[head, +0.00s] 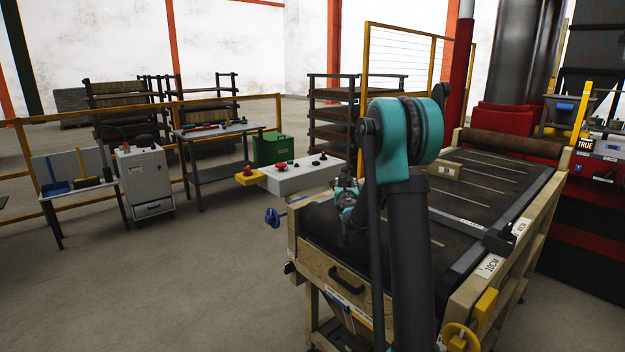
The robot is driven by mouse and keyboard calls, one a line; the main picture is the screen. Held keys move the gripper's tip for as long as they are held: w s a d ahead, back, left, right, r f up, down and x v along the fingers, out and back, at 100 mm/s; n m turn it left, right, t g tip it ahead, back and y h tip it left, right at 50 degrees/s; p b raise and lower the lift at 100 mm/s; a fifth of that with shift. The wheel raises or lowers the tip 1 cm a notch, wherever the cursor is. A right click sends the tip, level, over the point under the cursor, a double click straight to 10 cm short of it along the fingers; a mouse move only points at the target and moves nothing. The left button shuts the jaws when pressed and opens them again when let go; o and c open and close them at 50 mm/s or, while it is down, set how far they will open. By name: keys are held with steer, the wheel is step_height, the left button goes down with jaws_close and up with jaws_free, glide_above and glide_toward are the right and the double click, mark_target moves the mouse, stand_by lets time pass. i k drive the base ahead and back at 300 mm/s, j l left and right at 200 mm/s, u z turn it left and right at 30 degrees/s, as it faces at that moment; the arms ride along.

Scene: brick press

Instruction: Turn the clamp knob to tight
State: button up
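Several knob-like parts show on the conveyor bench (540,205), and I cannot tell for sure which is the clamp knob. A blue star-shaped knob (272,217) sticks out from its left side on a thin rod. A small black knob (289,268) is on the front left corner. A black block (498,241) sits at the right rail near a "10CM" label. A yellow handwheel (459,337) is at the bottom right. My gripper (347,196) is over the bench's left end, partly hidden by my arm. Its fingers are too small and covered to read. No tight or loose marking is legible.
A tan brick (444,171) lies on the dark belt. A grey control box (300,176) with a yellow end and red button stands behind the bench. Side tables, a grey cabinet (145,178) and a yellow railing are at left. The floor at front left is clear.

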mark_target(506, 233)
steer(key=k+j, duration=0.1)
steer(key=k, duration=0.35)
steer(key=k+j, duration=0.1)
steer(key=k, duration=0.35)
